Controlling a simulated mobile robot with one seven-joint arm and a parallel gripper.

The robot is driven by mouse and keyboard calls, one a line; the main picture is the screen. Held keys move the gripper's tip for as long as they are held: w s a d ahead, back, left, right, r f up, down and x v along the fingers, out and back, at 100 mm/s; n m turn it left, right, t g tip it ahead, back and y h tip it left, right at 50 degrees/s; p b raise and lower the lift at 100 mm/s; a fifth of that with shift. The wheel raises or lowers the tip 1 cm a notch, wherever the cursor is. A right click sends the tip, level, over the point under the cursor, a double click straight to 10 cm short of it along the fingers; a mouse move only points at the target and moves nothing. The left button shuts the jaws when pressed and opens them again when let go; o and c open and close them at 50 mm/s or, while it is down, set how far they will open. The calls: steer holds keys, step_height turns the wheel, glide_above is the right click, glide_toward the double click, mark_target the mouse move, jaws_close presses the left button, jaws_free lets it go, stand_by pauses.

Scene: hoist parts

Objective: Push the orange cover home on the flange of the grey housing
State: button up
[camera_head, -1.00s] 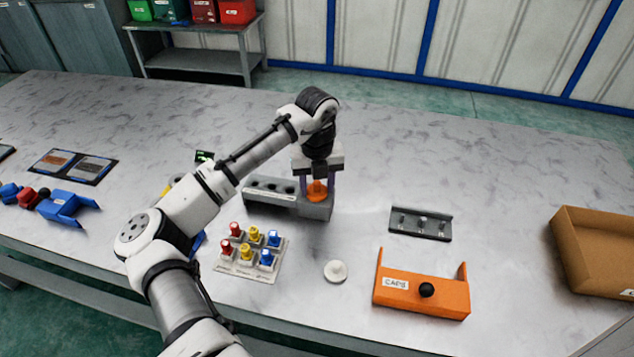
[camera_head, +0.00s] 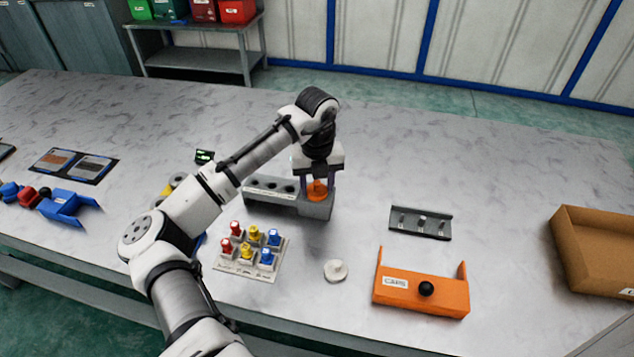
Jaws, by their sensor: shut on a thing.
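The grey housing (camera_head: 316,209) stands on the bench near the middle of the view, joined at the right end of a long grey block with several dark holes (camera_head: 268,190). The orange cover (camera_head: 317,190) is on top of the housing, between my fingers. My gripper (camera_head: 317,186) points down over the housing and is shut on the orange cover. The flange under the cover is hidden, so I cannot tell how the cover sits on it.
A tray of red, yellow and blue plugs (camera_head: 249,258) and a white round part (camera_head: 335,271) lie in front. An orange holder labelled CAPS (camera_head: 405,290), a dark grey rack (camera_head: 420,223) and a cardboard box (camera_head: 590,260) are to the right.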

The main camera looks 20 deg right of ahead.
mark_target(317, 182)
steer(key=o, duration=1)
steer(key=shift+r, duration=0.1)
steer(key=shift+r+p, duration=2.8)
steer(key=shift+r, duration=0.65)
